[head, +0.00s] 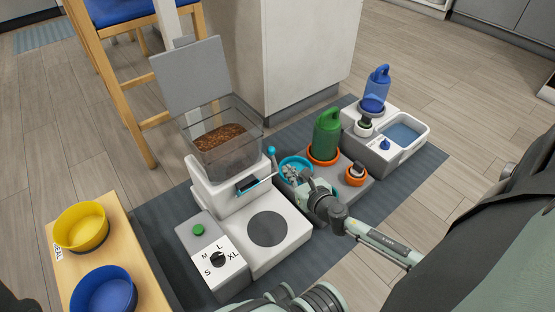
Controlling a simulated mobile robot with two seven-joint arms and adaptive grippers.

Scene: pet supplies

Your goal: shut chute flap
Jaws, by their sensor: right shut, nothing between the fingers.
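The feeder (285,248) is a white unit with a clear hopper (228,160) of brown kibble above it. On its front is a small dark chute opening with a thin cyan-edged flap (254,187), which looks tilted outward; its exact angle is hard to tell. A lever with a teal knob (271,151) stands at the feeder's right side. My right gripper (294,181) is shut and empty, to the right of the flap and apart from it, in front of a teal bowl (295,165). My left gripper is not in view.
The hopper's grey lid (190,75) stands open. A size dial (217,259) and green button (198,229) are on the feeder's front left. Green (327,134) and blue (376,88) bottles stand behind my right gripper. Yellow (82,228) and blue (104,292) bowls sit at left.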

